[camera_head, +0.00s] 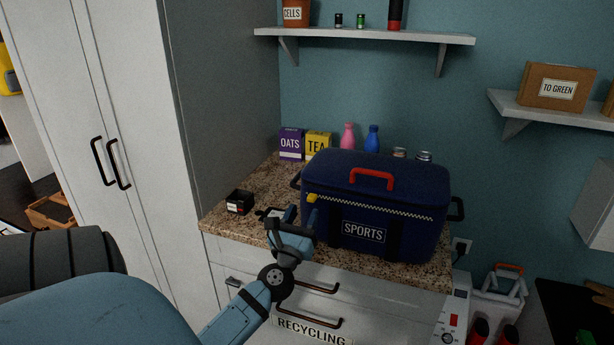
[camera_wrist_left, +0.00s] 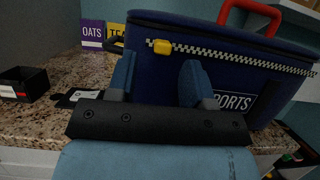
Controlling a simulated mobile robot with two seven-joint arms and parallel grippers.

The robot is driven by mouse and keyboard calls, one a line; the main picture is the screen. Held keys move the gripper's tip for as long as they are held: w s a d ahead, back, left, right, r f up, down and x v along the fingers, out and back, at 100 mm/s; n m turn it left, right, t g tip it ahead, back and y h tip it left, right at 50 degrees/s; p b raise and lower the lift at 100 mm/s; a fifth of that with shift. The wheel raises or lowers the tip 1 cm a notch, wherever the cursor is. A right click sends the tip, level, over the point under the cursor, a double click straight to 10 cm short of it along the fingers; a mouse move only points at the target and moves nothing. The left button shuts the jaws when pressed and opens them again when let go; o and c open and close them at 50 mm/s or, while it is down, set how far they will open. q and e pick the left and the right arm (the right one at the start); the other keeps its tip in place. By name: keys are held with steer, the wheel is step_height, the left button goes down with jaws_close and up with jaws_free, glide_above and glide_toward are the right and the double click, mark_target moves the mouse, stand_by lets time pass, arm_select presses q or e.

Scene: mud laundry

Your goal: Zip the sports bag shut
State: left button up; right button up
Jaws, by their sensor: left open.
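The dark blue sports bag (camera_head: 408,183) stands on the granite counter, with a red top handle (camera_head: 372,175) and a "SPORTS" label (camera_head: 363,232). A black-and-white checkered zip line (camera_head: 390,208) runs along its upper front. The yellow zip pull (camera_head: 312,198) is at the left end of that line; it also shows in the left wrist view (camera_wrist_left: 162,47). My left gripper (camera_head: 302,217) is in front of the bag's left front. Its two blue fingers stand apart in the left wrist view (camera_wrist_left: 158,82), with the pull beyond and between them, and nothing held. My right gripper is out of view.
On the granite counter (camera_head: 222,220), a small black box (camera_head: 239,202) stands left of the bag. An oats box (camera_head: 291,145), a tea box (camera_head: 318,143) and bottles (camera_head: 372,138) stand behind it. A wall shelf (camera_head: 365,36) hangs above. A tall white cabinet (camera_head: 145,120) is at left.

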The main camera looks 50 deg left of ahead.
arm_select(q)
steer(key=b+v, duration=0.3)
steer(key=v, duration=0.7)
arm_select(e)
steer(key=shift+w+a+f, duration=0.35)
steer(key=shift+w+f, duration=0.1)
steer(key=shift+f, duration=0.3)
